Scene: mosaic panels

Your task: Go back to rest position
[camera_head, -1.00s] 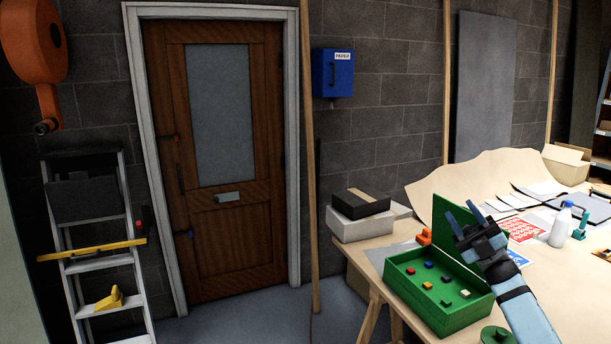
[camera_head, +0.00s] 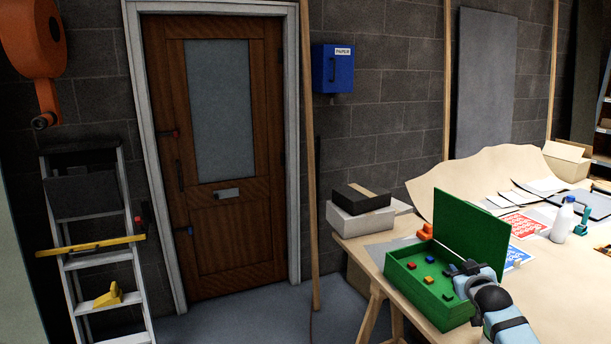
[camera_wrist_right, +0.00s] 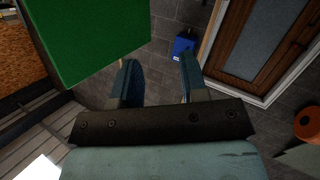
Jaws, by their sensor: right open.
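My right gripper (camera_head: 462,270) is in front of the green box (camera_head: 413,297), over its right part in the head view, and hides some of the small blocks inside. In the right wrist view my right gripper (camera_wrist_right: 158,78) shows two blue fingers apart with nothing between them. A green panel, the box's raised lid (camera_wrist_right: 85,35), is close by on the upper left there. The lid (camera_head: 470,222) stands open behind the gripper in the head view. My left gripper is in neither view.
The workbench (camera_head: 360,243) holds stacked boxes, a white bottle (camera_head: 562,221), papers and an open carton (camera_head: 567,161). A stepladder (camera_head: 98,262) stands left of the closed wooden door (camera_head: 230,245). An orange reel (camera_head: 28,40) hangs upper left. The floor before the door is clear.

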